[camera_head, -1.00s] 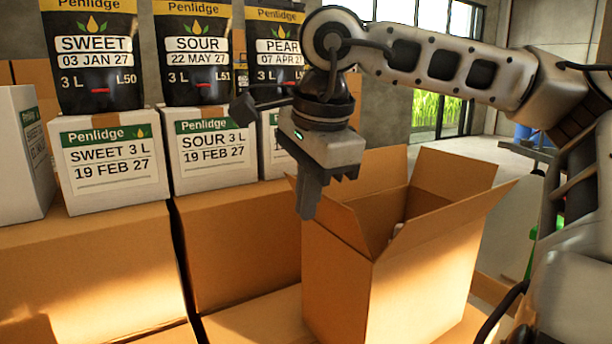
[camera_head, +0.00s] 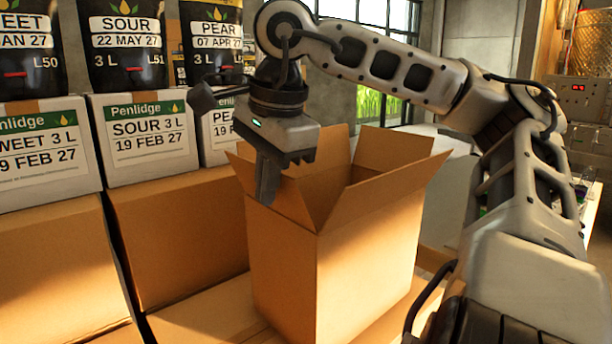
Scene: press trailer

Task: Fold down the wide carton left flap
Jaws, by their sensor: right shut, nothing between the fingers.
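The wide carton (camera_head: 367,275) is an open brown box standing upright at the centre. Its left flap (camera_head: 292,203) stands up and leans outward along the carton's left side. The other flaps also stand open: a far one (camera_head: 393,152) upright, one on the right (camera_head: 385,188) splayed outward. My right gripper (camera_head: 267,190) is shut and empty, pointing down at the left flap, and its fingers cover part of that flap. Whether the fingers touch the flap or are just apart from it I cannot tell. My left gripper is not in view. The carton's inside is mostly hidden.
White Penlidge boxes (camera_head: 147,140) stand on large brown cartons (camera_head: 180,235) at the left, with black pouches (camera_head: 125,45) on top of them. Grey equipment (camera_head: 580,100) stands at the far right. My right arm spans the space above the carton's right side.

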